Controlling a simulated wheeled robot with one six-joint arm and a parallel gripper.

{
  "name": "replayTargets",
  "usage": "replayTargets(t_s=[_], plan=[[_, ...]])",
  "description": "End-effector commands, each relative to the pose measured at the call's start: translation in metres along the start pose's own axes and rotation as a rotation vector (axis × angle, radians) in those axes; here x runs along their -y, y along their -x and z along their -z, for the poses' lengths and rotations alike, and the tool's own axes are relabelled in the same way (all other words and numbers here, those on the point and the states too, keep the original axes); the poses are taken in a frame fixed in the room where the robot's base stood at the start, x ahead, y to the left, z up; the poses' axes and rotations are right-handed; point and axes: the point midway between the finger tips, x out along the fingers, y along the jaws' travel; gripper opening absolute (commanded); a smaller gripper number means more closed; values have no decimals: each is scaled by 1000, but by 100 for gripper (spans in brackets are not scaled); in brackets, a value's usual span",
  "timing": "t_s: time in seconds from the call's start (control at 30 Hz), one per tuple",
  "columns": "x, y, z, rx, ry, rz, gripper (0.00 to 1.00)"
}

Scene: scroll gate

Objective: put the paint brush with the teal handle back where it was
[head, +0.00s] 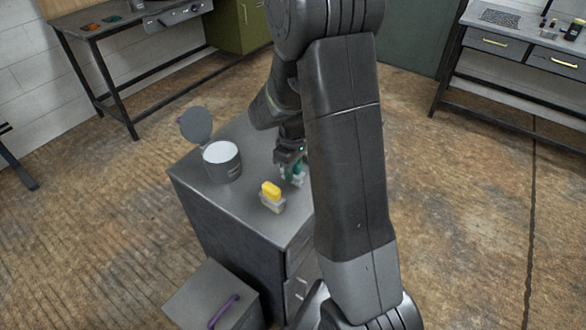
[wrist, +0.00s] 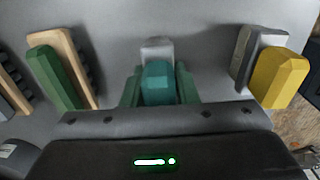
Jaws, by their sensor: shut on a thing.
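My gripper (head: 291,166) is low over the grey cabinet top, partly hidden by my own arm in the head view. In the wrist view my gripper (wrist: 158,88) is shut on the paint brush with the teal handle (wrist: 158,80). Its teal handle sits between the two fingers, and a pale grey part (wrist: 157,47) shows just beyond it. I cannot tell whether the brush touches the cabinet top.
A yellow-handled item (head: 271,189) stands on the cabinet top (head: 205,193), right in the wrist view (wrist: 278,79). A green-handled item (wrist: 51,78) stands left there. An open can (head: 222,162) with white contents stands near. A purple handle (head: 223,311) lies on a lower grey surface.

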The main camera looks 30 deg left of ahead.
Motion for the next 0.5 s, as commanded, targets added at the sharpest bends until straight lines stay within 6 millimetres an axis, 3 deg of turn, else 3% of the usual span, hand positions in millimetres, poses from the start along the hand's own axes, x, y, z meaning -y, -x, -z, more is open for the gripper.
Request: replayTargets(t_s=[0.17, 0.2, 0.3, 0.5], plan=[[0, -2, 0, 0, 0, 0, 8], [0, -2, 0, 0, 0, 0, 31], [0, -2, 0, 0, 0, 0, 49], [0, -1, 0, 0, 0, 0, 49]])
